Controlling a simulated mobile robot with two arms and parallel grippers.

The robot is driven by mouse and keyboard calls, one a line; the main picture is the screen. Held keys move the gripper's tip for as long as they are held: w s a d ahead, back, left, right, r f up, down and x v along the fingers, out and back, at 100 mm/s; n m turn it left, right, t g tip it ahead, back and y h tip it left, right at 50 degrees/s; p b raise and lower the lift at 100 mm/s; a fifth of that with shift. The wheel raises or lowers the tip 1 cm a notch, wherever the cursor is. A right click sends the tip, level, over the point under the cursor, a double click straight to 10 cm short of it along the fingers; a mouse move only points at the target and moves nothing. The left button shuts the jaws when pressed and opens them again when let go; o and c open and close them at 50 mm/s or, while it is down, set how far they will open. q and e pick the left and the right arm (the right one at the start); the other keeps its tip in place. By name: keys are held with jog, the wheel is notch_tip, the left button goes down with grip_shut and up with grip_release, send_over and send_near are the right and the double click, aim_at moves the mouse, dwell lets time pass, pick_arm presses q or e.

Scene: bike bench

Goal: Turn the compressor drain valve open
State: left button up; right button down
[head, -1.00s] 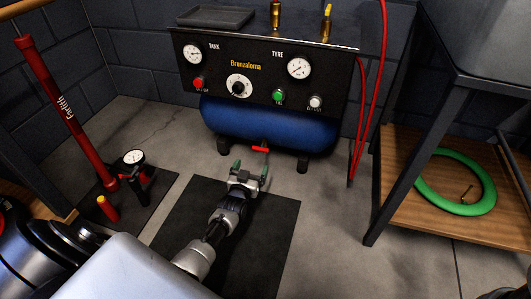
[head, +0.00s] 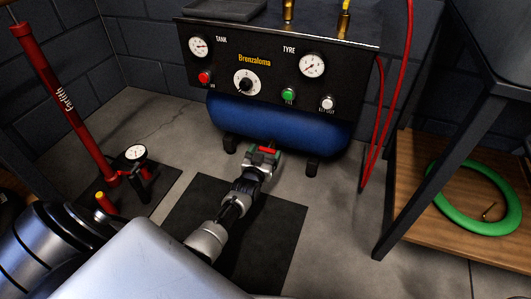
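The compressor has a blue tank (head: 285,124) and a black panel, and stands against the back wall. Its drain valve shows as a small red handle (head: 268,150) low in front of the tank; the valve body is hidden. My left gripper (head: 264,153) is at the valve, its green-tipped fingers spread to either side of the red handle. The fingers look open, with the handle between them; contact is too small to make out. My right gripper is not in view.
A red floor pump (head: 62,110) with a gauge stands at the left. A dark mat (head: 275,230) lies under my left arm. At the right a bench has a wooden lower shelf (head: 420,215) holding a green tyre (head: 436,205). A red hose (head: 375,148) hangs beside the compressor.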

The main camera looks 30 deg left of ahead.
pick_arm(q)
jog(key=c, duration=0.7)
jog(key=n, duration=0.3)
jog(key=shift+a+p, duration=0.1)
jog(key=shift+p, duration=0.2)
jog(key=n, duration=0.3)
jog(key=shift+n, duration=0.4)
jog(key=n, duration=0.5)
jog(key=shift+a+f+b, duration=0.15)
jog(key=shift+b, duration=0.2)
jog(key=n+b, duration=0.1)
jog(key=n, duration=0.5)
jog(key=shift+b, duration=0.3)
